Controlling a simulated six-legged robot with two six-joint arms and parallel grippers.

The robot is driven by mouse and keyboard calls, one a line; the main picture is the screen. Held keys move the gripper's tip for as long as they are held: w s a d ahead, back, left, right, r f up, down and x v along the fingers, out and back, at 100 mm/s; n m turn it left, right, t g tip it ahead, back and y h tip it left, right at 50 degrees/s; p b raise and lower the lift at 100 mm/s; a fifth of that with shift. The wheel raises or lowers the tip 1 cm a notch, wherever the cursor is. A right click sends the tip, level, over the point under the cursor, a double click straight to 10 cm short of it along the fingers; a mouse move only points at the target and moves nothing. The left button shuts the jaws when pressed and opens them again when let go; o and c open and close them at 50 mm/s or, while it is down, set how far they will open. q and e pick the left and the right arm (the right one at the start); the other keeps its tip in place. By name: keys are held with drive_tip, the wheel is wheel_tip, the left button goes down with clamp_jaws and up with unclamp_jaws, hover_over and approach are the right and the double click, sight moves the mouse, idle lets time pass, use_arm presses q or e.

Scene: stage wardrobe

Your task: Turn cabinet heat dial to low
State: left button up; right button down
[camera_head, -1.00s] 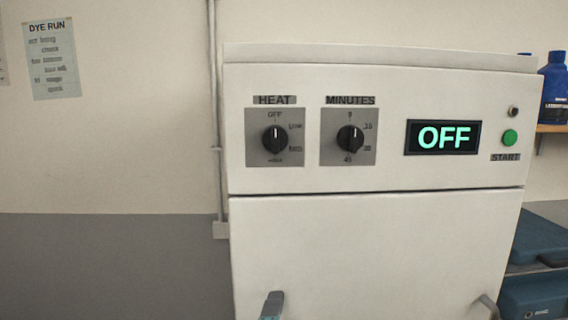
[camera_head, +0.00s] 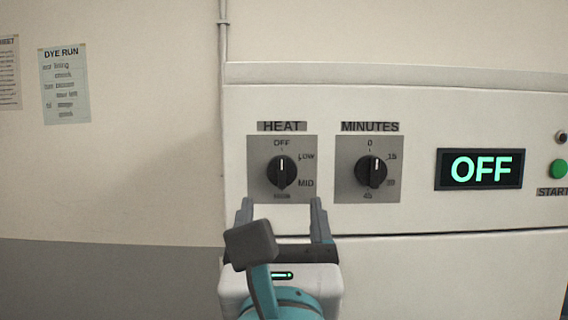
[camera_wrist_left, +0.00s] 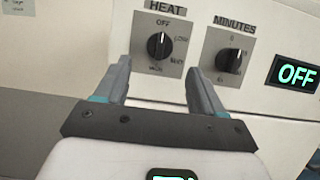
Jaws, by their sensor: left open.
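The heat dial (camera_head: 282,172) is a black knob on a grey plate on the white cabinet (camera_head: 400,280), marked OFF, LOW, MID and a lowest label I cannot read clearly. Its white pointer line stands upright at OFF. The dial also shows in the left wrist view (camera_wrist_left: 159,46), beyond the fingertips. My left gripper (camera_head: 280,204) is open and empty just below the dial, its two fingers spread to either side. It also shows in the left wrist view (camera_wrist_left: 160,75). I see no contact with the knob. My right gripper is not in view.
Further right are a display (camera_head: 480,169) reading OFF and a green start button (camera_head: 559,168). A pipe (camera_head: 223,90) runs down the wall at the left, beside a paper notice (camera_head: 65,88).

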sight(281, 178)
use_arm(q)
drive_tip(key=p+x, duration=0.2)
drive_tip(key=x, duration=0.5)
drive_tip(key=shift+r, duration=0.15)
drive_tip(key=shift+w+p, duration=0.25)
drive_tip(key=shift+p, duration=0.05)
drive_tip(key=shift+s+a, duration=0.1)
drive_tip(key=shift+s, duration=0.15)
drive_tip(key=shift+w, duration=0.1)
drive_tip(key=c, duration=1)
drive_tip(key=shift+c, duration=0.2)
